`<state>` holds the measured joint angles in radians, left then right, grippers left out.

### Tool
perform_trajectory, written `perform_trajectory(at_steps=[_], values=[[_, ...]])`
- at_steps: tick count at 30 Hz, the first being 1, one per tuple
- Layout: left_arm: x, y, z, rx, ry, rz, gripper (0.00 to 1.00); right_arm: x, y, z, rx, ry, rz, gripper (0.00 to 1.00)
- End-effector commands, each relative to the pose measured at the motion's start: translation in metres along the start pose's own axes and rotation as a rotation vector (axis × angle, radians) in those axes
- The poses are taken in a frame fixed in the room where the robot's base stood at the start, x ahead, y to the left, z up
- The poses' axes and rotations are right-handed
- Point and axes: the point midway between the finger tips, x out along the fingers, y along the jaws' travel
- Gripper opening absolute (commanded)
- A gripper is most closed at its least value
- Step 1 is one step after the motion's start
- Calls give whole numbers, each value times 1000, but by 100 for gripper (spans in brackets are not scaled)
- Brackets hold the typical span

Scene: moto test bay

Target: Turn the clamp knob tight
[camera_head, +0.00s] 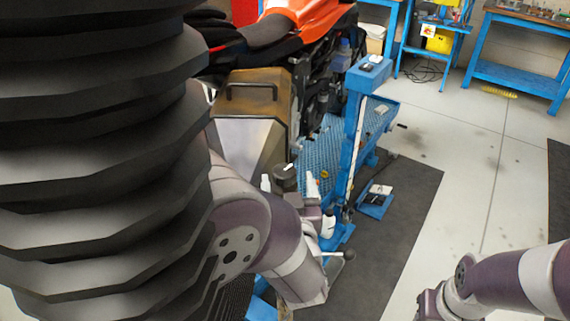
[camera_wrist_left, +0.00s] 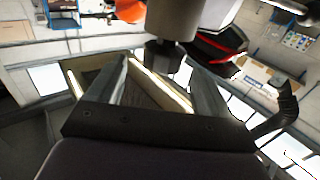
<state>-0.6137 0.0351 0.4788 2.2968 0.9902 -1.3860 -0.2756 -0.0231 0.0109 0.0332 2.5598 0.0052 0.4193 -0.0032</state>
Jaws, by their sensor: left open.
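The clamp knob looks to be the dark round piece (camera_head: 285,176) beside the motorcycle's side case in the head view. In the left wrist view a dark knob (camera_wrist_left: 163,53) shows under a thick grey cylinder (camera_wrist_left: 174,17). My left gripper (camera_head: 289,184) is open, with its pale fingertips on either side of the dark piece. In the left wrist view the two fingers of my left gripper (camera_wrist_left: 160,66) stand apart, with the knob between or just beyond their tips. I cannot tell whether they touch it. My right arm shows at the lower right, its gripper out of view.
The orange motorcycle (camera_head: 314,11) with its side case (camera_head: 245,125) stands behind the left gripper. A blue post (camera_head: 352,125) and blue lift platform (camera_head: 326,150) are close on the right. A ball-ended lever (camera_head: 347,254) sticks out nearby.

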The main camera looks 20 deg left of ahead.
Motion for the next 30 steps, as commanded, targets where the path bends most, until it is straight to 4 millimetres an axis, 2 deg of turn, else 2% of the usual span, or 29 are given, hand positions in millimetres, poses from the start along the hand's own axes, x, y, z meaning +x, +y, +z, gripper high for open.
perform_trajectory(at_steps=[3,9,13,20,21,25,26,30], values=[[27,-1,-2,1,-2,-4,79,-7,0,-1,0,0,0,40],[54,0,-1,0,-2,-1,79,-11,0,-1,0,0,0,40],[61,0,0,0,-1,1,79,-11,0,-1,0,0,0,40],[62,0,0,-1,-1,2,79,-11,0,-1,0,0,0,40],[62,0,0,-1,-1,2,73,-11,0,-1,0,0,0,40],[62,0,0,-1,-1,1,30,-11,0,-1,0,0,0,40],[62,0,0,-1,-1,1,28,-11,0,-1,0,0,0,40],[62,0,0,-1,-1,4,28,-11,0,-1,0,0,0,40]])
